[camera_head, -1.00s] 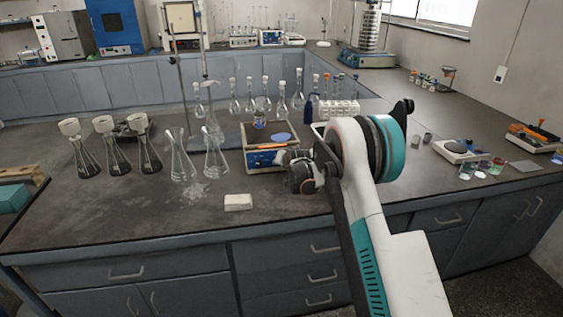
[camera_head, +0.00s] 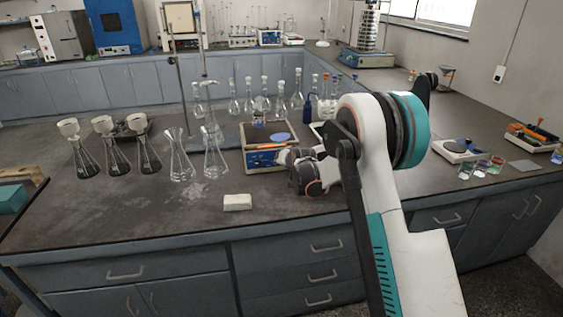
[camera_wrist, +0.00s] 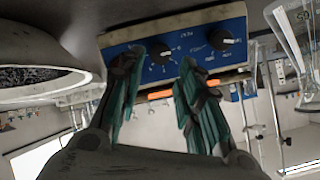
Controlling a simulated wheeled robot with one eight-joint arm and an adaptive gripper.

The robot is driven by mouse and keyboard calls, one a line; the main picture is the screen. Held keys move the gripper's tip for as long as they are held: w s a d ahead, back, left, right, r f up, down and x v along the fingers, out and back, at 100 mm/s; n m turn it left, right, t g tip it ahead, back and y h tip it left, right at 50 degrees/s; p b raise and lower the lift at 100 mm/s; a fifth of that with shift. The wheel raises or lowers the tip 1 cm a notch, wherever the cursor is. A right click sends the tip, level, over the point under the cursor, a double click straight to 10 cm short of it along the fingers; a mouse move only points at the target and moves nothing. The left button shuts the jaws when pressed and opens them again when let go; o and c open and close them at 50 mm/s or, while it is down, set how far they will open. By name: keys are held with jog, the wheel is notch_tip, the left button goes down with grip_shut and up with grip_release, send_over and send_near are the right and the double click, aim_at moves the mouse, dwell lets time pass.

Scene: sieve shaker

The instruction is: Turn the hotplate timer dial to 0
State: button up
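The hotplate (camera_head: 264,157) stands on the bench, with a cream body and a blue front. In the wrist view its blue panel (camera_wrist: 197,62) shows tilted, with two black dials bearing white pointer marks. One dial (camera_wrist: 160,54) is left of centre and the other dial (camera_wrist: 223,40) is at the right. The small print is too blurred to tell which is the timer. My gripper (camera_wrist: 157,70) is open, its two teal fingers on either side of the left-hand dial in the picture. Contact cannot be told. In the head view my arm hides part of the hotplate's right side.
A white block (camera_head: 237,202) lies on the bench in front of the hotplate. Two clear conical flasks (camera_head: 181,165) stand left of it, and stoppered volumetric flasks (camera_head: 265,98) behind. A balance (camera_head: 459,150) is at the right. The front left bench is mostly clear.

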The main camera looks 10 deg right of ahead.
jog(key=v, duration=0.6)
jog(key=shift+s, duration=0.1)
jog(key=s+r+n+g, duration=0.1)
jog(key=s+r, duration=0.6)
jog(key=s, duration=0.3)
jog(key=s+r+n+g, duration=0.1)
jog(key=s+r, duration=0.7)
jog(key=s, duration=0.2)
jog(key=s+f+n+g, duration=0.2)
jog(key=s+f, duration=0.1)
jog(key=s, duration=2.7)
jog(key=shift+s+a+n+h, duration=0.4)
